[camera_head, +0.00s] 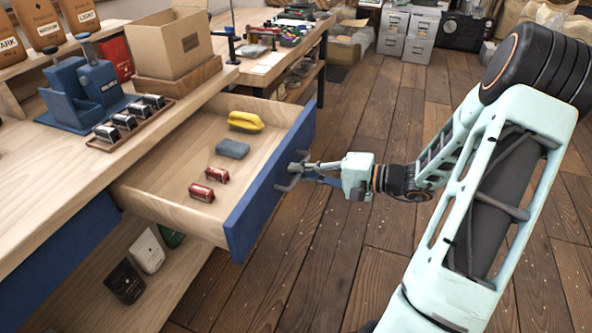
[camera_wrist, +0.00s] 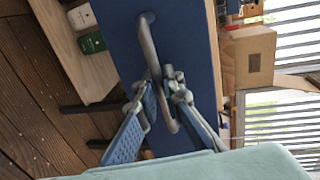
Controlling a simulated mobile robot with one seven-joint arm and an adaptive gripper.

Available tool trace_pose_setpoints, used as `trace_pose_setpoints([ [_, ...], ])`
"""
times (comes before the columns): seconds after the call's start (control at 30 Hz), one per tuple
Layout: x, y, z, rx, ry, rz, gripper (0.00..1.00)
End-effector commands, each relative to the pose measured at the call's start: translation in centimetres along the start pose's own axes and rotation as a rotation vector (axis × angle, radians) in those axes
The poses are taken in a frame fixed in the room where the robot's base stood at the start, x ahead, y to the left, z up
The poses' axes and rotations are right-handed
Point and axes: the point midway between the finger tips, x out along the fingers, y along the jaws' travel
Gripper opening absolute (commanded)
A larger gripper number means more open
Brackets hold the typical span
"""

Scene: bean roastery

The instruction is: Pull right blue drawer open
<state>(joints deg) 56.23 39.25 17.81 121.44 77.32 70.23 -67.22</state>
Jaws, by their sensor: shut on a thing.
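The right blue drawer (camera_head: 266,196) stands pulled out from the wooden counter, and its pale wood inside shows in the head view. In it lie a yellow item (camera_head: 246,121), a grey-blue block (camera_head: 233,149) and two small red items (camera_head: 209,188). My gripper (camera_head: 306,172) is at the drawer's front, shut on the grey bar handle (camera_head: 289,179). In the wrist view the two fingers (camera_wrist: 160,95) close around the curved handle (camera_wrist: 149,42) against the blue front. The fingers hide part of the handle.
On the counter stand a blue device (camera_head: 84,92), a tray of small dark items (camera_head: 130,122) and an open cardboard box (camera_head: 169,46). Bags (camera_head: 145,248) lie on the shelf below the drawer. Wooden floor (camera_head: 400,260) is clear around my arm.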

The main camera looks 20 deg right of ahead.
Motion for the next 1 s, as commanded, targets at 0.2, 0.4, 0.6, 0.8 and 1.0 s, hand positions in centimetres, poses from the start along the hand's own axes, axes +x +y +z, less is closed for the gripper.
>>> trace_pose_setpoints([
  [0.2, 0.0, 0.0, 0.0, 0.000, -0.002, 0.000, 0.08],
  [0.4, 0.1, 0.0, 0.0, 0.000, -0.001, 0.000, 0.25],
  [0.6, 0.0, 0.0, 0.0, 0.000, 0.000, 0.000, 0.25],
  [0.8, -1.6, 0.0, -0.2, -0.001, 0.004, 0.001, 0.25],
  [1.0, -5.8, 0.0, -0.1, -0.001, 0.005, 0.001, 0.25],
])
